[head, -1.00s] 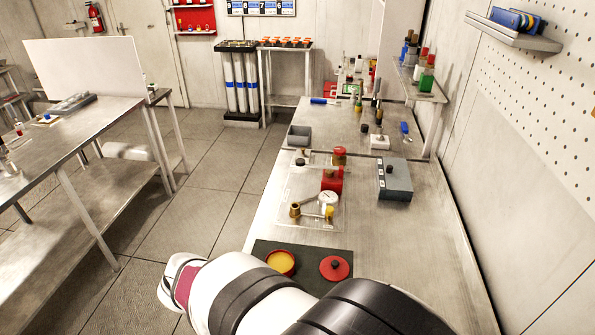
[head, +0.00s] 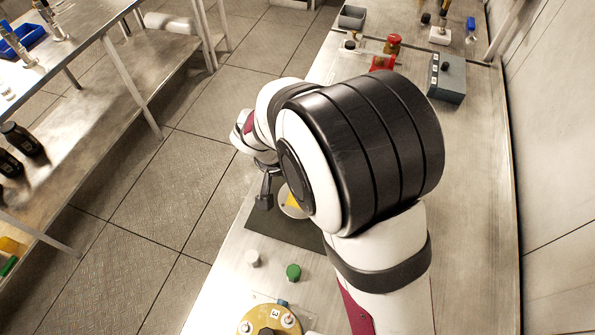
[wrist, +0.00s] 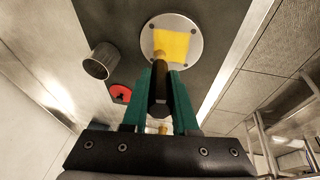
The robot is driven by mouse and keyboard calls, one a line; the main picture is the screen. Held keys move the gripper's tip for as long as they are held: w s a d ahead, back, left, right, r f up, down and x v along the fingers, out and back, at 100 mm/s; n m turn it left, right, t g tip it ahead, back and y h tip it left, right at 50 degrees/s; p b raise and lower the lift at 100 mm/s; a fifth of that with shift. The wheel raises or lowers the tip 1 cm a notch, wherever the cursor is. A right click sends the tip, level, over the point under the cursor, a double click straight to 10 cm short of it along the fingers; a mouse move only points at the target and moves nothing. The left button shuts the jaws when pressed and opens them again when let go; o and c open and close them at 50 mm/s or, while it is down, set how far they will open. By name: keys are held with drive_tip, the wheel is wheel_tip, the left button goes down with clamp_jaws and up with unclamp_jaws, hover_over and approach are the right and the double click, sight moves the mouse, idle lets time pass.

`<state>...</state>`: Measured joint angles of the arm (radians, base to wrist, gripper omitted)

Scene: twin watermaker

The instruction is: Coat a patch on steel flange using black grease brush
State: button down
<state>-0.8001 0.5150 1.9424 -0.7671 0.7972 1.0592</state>
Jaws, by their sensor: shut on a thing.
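My gripper (wrist: 160,92) is shut on the black handle of the grease brush (wrist: 158,105) between its green fingers in the wrist view. The brush points toward the round steel flange (wrist: 192,33), and its tip overlaps the lower edge of the flange's yellow square patch (wrist: 171,45). I cannot tell whether it touches. In the head view my arm hides most of the flange (head: 291,212); part of its yellow patch shows. The gripper and brush are not clear there.
A grey metal cup (wrist: 98,62) and a red lid (wrist: 121,93) are near the flange. The dark mat (head: 262,232) lies underneath. A green knob (head: 293,272) and a yellow round plate (head: 250,318) are nearer. A grey box (head: 446,82) stands farther back.

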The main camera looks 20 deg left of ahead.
drive_tip(key=shift+w, duration=1.05)
drive_tip(key=shift+s, duration=3.1)
wheel_tip(320, 180, up, 8)
drive_tip(key=shift+s, duration=0.4)
